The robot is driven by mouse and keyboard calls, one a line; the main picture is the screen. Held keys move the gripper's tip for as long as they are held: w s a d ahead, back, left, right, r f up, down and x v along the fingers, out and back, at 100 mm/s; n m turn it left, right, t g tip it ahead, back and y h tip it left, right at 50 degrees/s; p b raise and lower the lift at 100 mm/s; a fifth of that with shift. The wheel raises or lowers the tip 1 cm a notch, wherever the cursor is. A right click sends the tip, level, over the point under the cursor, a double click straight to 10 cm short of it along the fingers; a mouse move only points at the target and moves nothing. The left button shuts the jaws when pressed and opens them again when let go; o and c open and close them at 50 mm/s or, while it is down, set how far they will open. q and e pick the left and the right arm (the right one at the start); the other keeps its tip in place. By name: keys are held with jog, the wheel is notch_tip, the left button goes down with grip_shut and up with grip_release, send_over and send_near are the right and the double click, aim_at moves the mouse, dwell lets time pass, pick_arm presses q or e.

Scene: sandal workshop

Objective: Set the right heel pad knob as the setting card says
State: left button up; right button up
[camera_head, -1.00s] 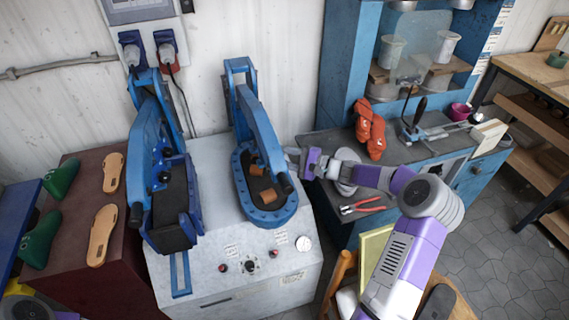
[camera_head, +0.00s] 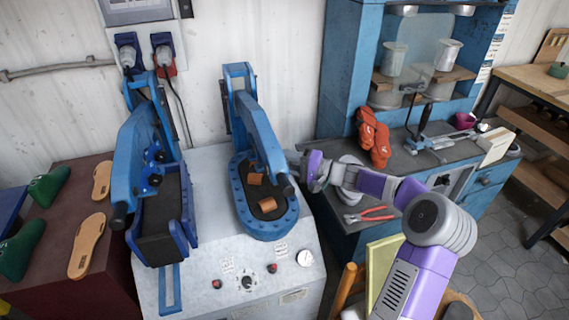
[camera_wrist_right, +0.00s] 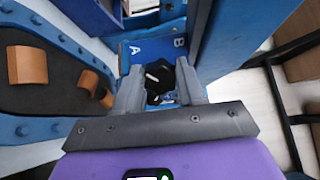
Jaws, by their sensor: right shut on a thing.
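My right gripper (camera_head: 302,168) is at the right side of the right-hand blue press, by its heel pad (camera_head: 262,195). In the right wrist view the gripper (camera_wrist_right: 160,88) is shut on a black knob (camera_wrist_right: 160,74) with a white mark. The knob sits on a blue plate (camera_wrist_right: 150,54) with the letters A and B beyond it, A left and B right. The exact direction of the mark is hard to tell. Two small paper labels (camera_head: 227,266) (camera_head: 281,250) are on the machine's front; their text is too small to read. My left gripper is out of view.
A second blue press (camera_head: 160,190) stands to the left. Red pliers (camera_head: 370,214) and an orange cloth (camera_head: 374,138) lie on the bench to the right. Soles (camera_head: 88,245) lie at the far left.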

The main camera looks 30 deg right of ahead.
jog(key=o, duration=1)
jog(key=shift+o, duration=0.2)
jog(key=p+v, duration=0.1)
jog(key=v, duration=0.6)
jog(key=shift+s+d, duration=0.2)
jog(key=shift+s, duration=0.05)
